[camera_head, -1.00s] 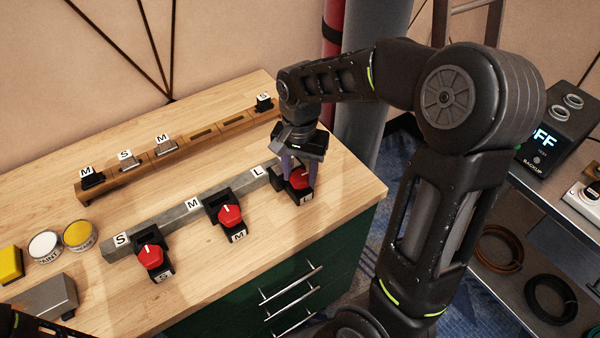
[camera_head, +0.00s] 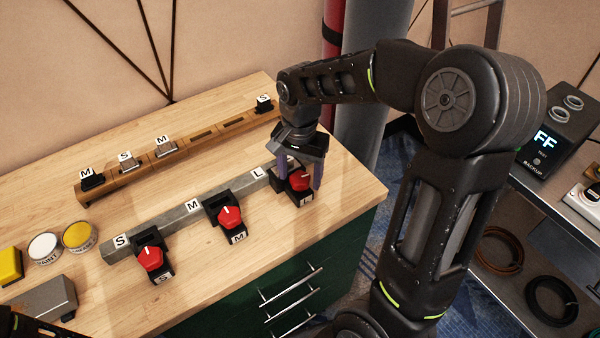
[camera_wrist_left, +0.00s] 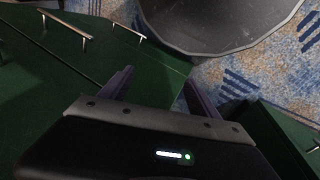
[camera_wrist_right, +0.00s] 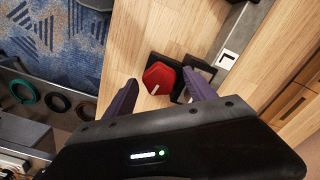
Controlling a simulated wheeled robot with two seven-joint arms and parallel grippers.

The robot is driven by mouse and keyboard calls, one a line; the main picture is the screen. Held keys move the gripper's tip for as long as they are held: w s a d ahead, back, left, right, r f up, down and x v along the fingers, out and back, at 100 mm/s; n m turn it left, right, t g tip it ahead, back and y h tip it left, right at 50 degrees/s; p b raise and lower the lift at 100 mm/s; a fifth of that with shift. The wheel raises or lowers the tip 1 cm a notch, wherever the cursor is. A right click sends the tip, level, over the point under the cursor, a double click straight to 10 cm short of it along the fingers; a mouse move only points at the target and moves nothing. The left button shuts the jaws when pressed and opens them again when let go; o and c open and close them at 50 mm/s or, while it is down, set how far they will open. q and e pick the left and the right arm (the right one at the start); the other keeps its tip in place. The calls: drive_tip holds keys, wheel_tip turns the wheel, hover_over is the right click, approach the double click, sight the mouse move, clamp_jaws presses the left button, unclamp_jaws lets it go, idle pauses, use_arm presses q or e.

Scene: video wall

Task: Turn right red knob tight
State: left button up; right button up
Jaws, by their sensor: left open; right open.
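The right red knob (camera_head: 299,181) sits on a black base at the right end of a grey metal bar (camera_head: 175,216), with an L label in front. My right gripper (camera_head: 300,176) is above it, open, one finger on each side. In the right wrist view the red knob (camera_wrist_right: 161,76) lies between the spread fingertips, with its white mark visible. Contact cannot be told. The middle knob (camera_head: 229,216) and left knob (camera_head: 150,258) are free. My left gripper (camera_wrist_left: 158,85) is open and empty, facing green drawers and carpet.
A wooden rail (camera_head: 200,138) with small labelled blocks lies behind the bar. Paint tins (camera_head: 79,236) and a yellow block (camera_head: 10,265) stand at the left. The bench's right edge is close to the right knob. A shelf with coils (camera_head: 552,300) is at the right.

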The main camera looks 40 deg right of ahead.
sight(300, 177)
wheel_tip(300, 177, up, 8)
drive_tip(key=shift+f, duration=0.1)
idle(0.5)
idle(0.4)
